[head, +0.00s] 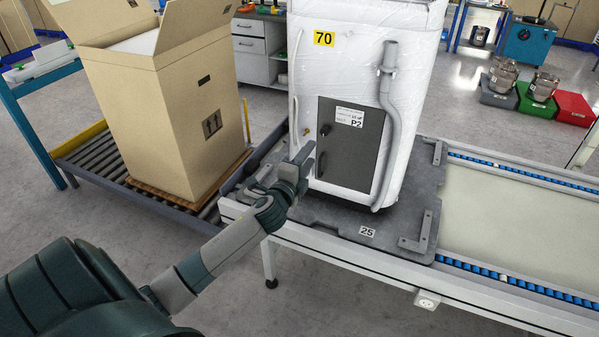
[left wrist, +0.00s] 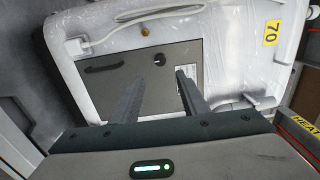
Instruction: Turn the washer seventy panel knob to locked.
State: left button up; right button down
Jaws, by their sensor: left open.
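The washer (head: 350,60) is a white, plastic-wrapped unit with a yellow "70" label (head: 324,38). Its dark grey panel (head: 352,165) carries a white "P2" sticker (head: 349,117) and a small round black knob (head: 325,129) at the upper left. The knob (left wrist: 159,60) also shows in the left wrist view, just beyond and between the fingertips. My left gripper (head: 304,160) is open and empty in front of the panel's left side, below the knob in the head view. Its two fingers (left wrist: 160,76) look apart from the knob. The knob's setting is too small to read. My right gripper is not in view.
A brass fitting (head: 306,131) sits left of the panel, and a grey hose (head: 390,120) runs down its right. The washer stands on a dark pallet (head: 320,215) over a conveyor. An open cardboard box (head: 190,110) stands on rollers at left.

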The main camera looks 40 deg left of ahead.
pick_arm(q)
jog(key=b+v, duration=0.1)
jog(key=v, duration=0.5)
dwell(0.5)
